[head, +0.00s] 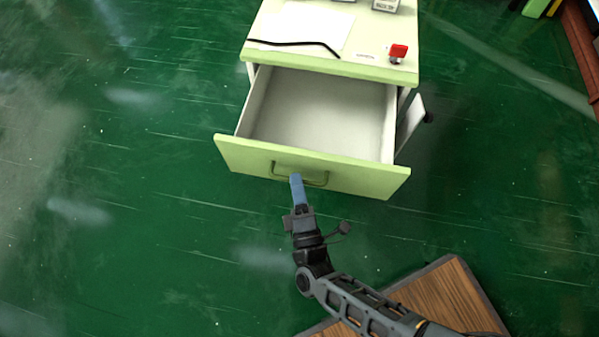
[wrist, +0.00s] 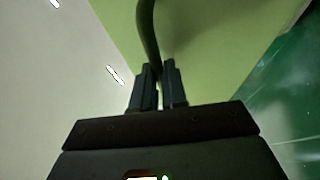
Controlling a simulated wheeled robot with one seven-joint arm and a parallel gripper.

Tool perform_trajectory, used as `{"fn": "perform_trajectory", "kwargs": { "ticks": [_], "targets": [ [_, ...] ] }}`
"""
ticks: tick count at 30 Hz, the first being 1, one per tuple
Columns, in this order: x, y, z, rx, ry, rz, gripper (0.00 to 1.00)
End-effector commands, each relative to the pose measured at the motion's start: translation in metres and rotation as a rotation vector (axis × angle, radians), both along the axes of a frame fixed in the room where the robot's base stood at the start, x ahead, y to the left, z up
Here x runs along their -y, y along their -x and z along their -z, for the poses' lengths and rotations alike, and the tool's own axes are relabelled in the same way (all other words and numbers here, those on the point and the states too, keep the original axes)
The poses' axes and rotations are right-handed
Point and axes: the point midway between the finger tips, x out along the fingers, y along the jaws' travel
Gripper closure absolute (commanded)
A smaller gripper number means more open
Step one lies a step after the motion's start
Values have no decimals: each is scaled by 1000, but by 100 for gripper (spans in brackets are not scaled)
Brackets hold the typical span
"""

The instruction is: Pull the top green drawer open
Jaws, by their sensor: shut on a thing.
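The top green drawer (head: 245,158) is pulled far out of the white cabinet with the light green top. Its inside (head: 320,118) looks empty. A green bow handle (head: 318,183) is on its front; it also shows in the wrist view (wrist: 148,35), running down between my fingers. My gripper (head: 295,178) reaches the handle near its left part and is shut on it. In the wrist view my gripper's two dark fingers (wrist: 159,80) stand either side of the handle, with the green drawer front (wrist: 215,50) behind. The exact contact is partly hidden by the fingers.
On the cabinet top (head: 375,65) lie a white sheet (head: 305,25), a dark cord (head: 295,44) and a red-topped item (head: 398,52). Small boxes stand at its back edge. A wooden board (head: 445,295) is at the lower right. The green floor left of the drawer is clear.

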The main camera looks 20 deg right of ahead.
Motion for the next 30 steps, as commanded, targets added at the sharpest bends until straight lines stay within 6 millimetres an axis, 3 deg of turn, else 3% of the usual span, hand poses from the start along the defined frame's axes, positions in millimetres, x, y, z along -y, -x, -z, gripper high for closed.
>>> {"fn": "perform_trajectory", "kwargs": {
  "ticks": [9,10,17,25,30],
  "targets": [
    [0,1,1,-3,-1,0,100],
    [0,1,1,-3,-1,0,85],
    [0,0,1,-2,0,0,63],
    [0,2,1,-2,0,0,63],
    [-5,20,4,-3,-1,-1,63]
  ]
}}
